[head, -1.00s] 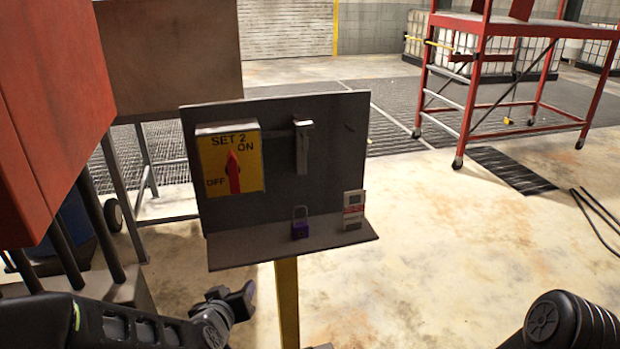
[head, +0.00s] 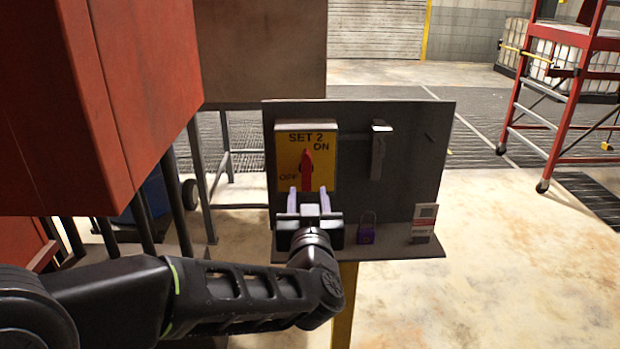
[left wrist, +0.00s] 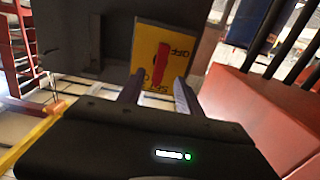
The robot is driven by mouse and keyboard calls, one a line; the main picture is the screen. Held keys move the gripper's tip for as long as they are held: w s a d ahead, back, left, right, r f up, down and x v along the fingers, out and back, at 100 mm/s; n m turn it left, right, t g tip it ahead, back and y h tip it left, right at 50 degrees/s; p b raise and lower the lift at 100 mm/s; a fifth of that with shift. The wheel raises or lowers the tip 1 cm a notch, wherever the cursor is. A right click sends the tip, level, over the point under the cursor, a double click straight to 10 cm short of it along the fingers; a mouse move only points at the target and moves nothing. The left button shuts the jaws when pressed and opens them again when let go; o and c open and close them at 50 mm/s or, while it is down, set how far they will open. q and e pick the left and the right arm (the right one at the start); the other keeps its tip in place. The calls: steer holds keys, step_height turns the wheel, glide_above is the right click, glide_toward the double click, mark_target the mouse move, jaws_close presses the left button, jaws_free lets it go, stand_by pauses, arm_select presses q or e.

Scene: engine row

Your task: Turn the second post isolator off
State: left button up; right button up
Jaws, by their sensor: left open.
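The yellow isolator box (head: 285,160), marked SET 2 with ON and OFF, is fixed on the left of a dark grey panel (head: 420,180) on a post. Its red handle (head: 307,165) stands upright, pointing up near ON. My left gripper (head: 309,192) is open, its two fingers pointing at the box just below the handle and hiding the box's lower part. In the left wrist view the red handle (left wrist: 159,65) shows beyond and between the fingertips, on the yellow face (left wrist: 145,50); I see no contact. My right gripper is out of view.
A purple padlock (head: 367,231) and a small tag card (head: 424,224) stand on the panel's shelf (head: 395,250). A metal hasp (head: 379,155) is on the panel. A large red cabinet (head: 130,90) is close at left.

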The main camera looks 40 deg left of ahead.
mark_target(307, 176)
arm_select(q)
steer(key=shift+a, duration=0.1)
steer(key=p+x, duration=0.1)
steer(key=x, duration=0.6)
steer(key=shift+w+a, duration=0.2)
steer(key=shift+w, duration=0.15)
jaws_close()
